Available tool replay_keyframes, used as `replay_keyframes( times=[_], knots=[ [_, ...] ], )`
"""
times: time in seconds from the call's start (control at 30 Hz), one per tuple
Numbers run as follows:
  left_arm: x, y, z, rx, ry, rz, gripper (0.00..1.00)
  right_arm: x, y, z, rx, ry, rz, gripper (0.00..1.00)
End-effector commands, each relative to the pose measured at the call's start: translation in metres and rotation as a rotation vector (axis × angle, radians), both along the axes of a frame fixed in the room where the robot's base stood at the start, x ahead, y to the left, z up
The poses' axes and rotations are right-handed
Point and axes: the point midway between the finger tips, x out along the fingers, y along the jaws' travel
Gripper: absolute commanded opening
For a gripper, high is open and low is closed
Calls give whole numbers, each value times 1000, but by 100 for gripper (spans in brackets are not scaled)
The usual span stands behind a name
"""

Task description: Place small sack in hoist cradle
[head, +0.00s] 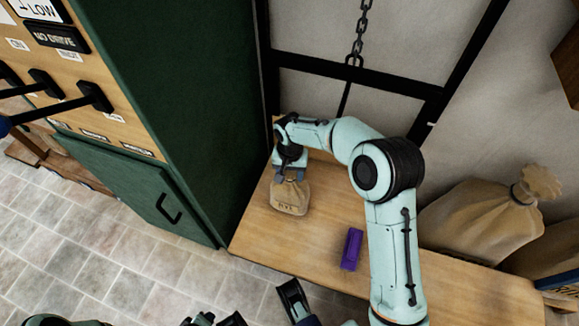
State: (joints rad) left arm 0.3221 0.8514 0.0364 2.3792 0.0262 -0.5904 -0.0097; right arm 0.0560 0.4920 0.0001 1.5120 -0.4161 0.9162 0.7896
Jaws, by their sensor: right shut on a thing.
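The small tan sack (290,197), with dark lettering on its front, is at the left part of the wooden bench. My right gripper (290,177) is shut on its gathered top from above. The sack looks upright; I cannot tell whether its bottom touches the bench. A chain (363,30) hangs at the back with a dark rod below it that runs behind my right arm. No hoist cradle can be made out; that area is partly covered by my arm. Dark parts of mine show at the bottom edge, and the left gripper's jaws cannot be made out clearly there.
A purple block (351,249) lies on the wooden bench (262,238) right of the sack. Large full sacks (480,222) stand at the right. A tall green cabinet (170,90) borders the bench on the left. Tiled floor (95,245) lies in front.

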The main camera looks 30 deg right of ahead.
Motion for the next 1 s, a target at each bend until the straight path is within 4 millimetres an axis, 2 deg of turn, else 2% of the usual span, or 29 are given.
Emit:
replay_keyframes(
  times=[0.1, 0.53, 0.57, 0.6, 0.63, 0.9, 1.0],
  knots=[
    [6, 3, -4, 8, -16, 6, 43, 1, 0, -13, 1, -3, -1, 0],
    [7, 4, -6, 10, -16, 8, 43, 1, 0, -17, 1, -6, 0, 0],
    [7, 4, -5, 10, -16, 8, 43, 0, 0, -18, 1, -1, 0, 64],
    [6, 4, -5, 10, -16, 8, 43, 0, 0, -18, 1, -1, 0, 77],
    [6, 4, -5, 10, -16, 8, 43, 0, 0, -18, 1, -1, 0, 80],
    [6, 4, -5, 10, -16, 8, 43, 0, 0, -17, 1, -1, 0, 80],
    [6, 3, -2, 8, -15, 6, 43, 0, 0, -11, 0, -1, 0, 80]
  ],
)
